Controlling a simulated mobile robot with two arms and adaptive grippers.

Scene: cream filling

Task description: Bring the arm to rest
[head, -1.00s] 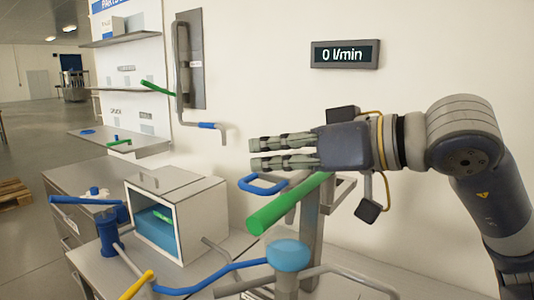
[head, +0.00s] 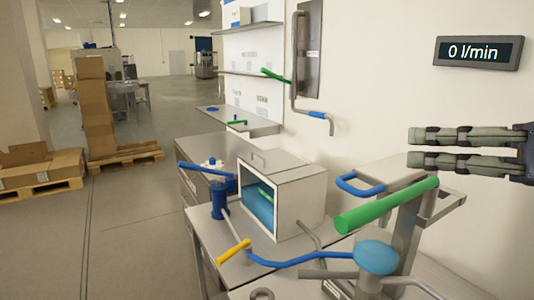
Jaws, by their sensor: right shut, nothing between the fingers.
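My right gripper (head: 412,148) is at the right edge of the head view, pointing left. Its two grey-green fingers lie parallel and close together, with nothing between them. It hangs in the air in front of the white wall, above the green handle (head: 388,206) and the grey stand, and looks clear of both. Most of the right arm is cut off by the picture's edge. My left gripper is not in the picture.
A display (head: 478,52) reads 0 l/min. Boxes on pallets (head: 125,158) stand left; floor between is open.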

